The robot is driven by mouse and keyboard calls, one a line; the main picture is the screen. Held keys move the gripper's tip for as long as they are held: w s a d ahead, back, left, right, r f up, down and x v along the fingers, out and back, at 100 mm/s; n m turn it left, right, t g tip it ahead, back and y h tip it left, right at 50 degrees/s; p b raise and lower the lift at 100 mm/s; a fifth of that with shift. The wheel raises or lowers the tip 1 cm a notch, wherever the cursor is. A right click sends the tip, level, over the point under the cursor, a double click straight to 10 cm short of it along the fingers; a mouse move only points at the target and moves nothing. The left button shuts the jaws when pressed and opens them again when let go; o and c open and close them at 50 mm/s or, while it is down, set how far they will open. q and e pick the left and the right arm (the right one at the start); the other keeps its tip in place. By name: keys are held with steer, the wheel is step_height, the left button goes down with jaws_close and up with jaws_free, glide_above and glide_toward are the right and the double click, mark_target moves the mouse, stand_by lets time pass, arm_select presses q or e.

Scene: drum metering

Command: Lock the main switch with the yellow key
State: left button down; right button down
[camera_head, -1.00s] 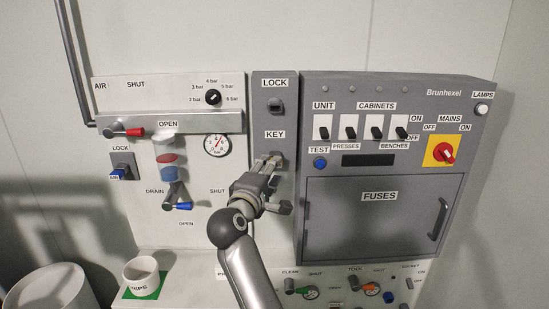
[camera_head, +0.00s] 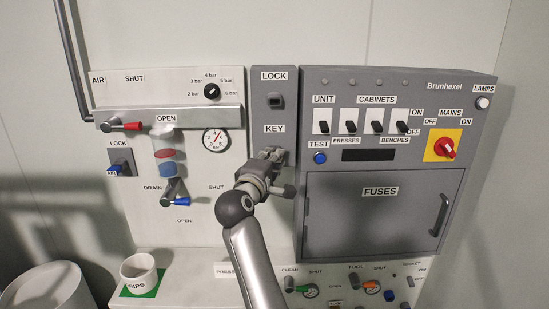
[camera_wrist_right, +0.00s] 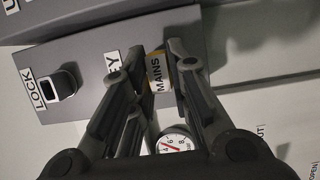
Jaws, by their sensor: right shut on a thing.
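My right gripper (camera_head: 275,156) is at the KEY position of the narrow grey panel (camera_head: 274,185). In the right wrist view its fingers (camera_wrist_right: 156,55) are shut on the yellow key, whose tag (camera_wrist_right: 157,75) reads MAINS. The key's tip is hidden, so I cannot tell whether it sits in its holder. The lock (camera_head: 275,100) is above, under the LOCK label; it also shows in the right wrist view (camera_wrist_right: 66,83). The main switch (camera_head: 445,147) is a red knob on a yellow plate at the right. My left gripper is not in view.
The grey cabinet (camera_head: 320,260) with the fuse door stands right of the key panel. The air panel (camera_head: 215,190), with levers and a gauge (camera_head: 215,141), is on the left. A white cup (camera_head: 138,272) stands on a green mat at lower left. Space before the lock looks clear.

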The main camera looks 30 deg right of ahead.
steer(key=shift+s+a, duration=0.1)
steer(key=shift+s, duration=0.1)
steer(key=shift+s+a+b, duration=0.4)
steer(key=shift+s+a, duration=0.1)
steer(key=shift+s, duration=0.3)
steer(key=shift+s+a+b, duration=0.4)
steer(key=shift+s+a, duration=0.1)
steer(key=shift+s, duration=0.3)
